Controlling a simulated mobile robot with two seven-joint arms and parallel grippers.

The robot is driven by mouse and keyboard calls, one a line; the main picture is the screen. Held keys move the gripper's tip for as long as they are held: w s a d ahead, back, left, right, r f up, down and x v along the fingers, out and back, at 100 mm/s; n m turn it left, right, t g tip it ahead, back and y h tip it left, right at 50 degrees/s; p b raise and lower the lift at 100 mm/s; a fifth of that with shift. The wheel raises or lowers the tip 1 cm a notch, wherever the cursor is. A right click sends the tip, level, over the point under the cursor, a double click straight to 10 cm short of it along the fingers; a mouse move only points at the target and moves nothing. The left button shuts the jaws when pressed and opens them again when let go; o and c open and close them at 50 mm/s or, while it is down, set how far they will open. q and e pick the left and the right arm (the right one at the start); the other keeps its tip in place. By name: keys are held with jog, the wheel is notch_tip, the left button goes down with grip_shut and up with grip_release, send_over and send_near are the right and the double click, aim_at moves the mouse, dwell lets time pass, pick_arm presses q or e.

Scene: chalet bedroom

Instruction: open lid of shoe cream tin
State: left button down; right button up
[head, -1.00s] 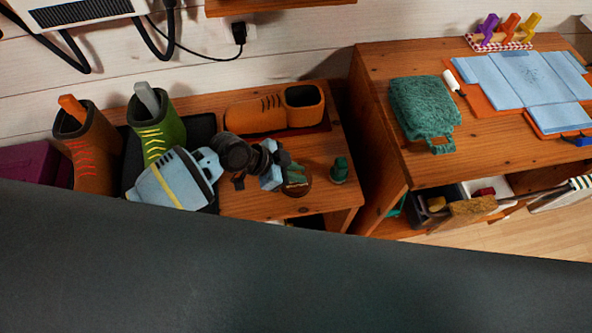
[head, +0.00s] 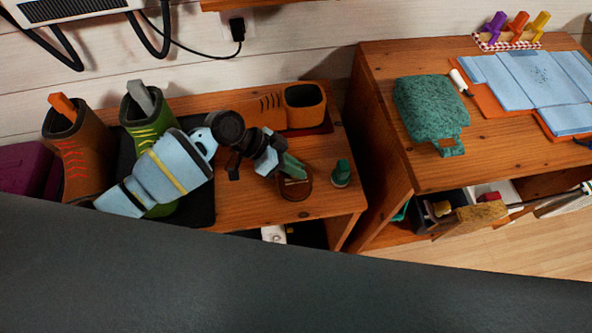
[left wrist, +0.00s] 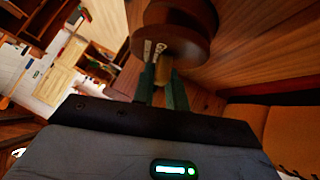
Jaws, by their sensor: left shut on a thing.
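The shoe cream tin (head: 296,193) is a small round brown thing on the low wooden bench. In the left wrist view, a round brown body (left wrist: 172,42) with a small tan tab (left wrist: 162,72) fills the top centre. My left gripper (head: 293,168) reaches over the tin from the left, its green fingers at the tin. In the left wrist view, the fingers (left wrist: 160,88) close around the tan tab, which seems part of the lid. The fingers partly hide the tin, and I cannot tell how far the lid is raised. My right gripper is not in view.
A small green jar (head: 341,174) stands just right of the tin. Brown (head: 76,160) and green (head: 150,122) boots stand at left. A higher wooden table (head: 500,125) with a green cloth (head: 432,107) rises to the right.

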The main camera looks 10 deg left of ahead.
pick_arm(q)
jog(key=shift+w+a+r+n+g+h+b, duration=0.2)
jog(key=shift+w+n+g+h+b, duration=0.1)
jog(key=shift+w+n+g+b, duration=0.25)
jog(key=shift+w+a+r+n+g+h+b, duration=0.15)
jog(key=shift+w+n+g+h+b, duration=0.15)
jog(key=shift+g+b, duration=0.35)
jog(key=shift+d, duration=0.1)
jog(key=c, duration=1.4)
grip_release()
jog(key=v, duration=0.8)
jog(key=shift+d, duration=0.1)
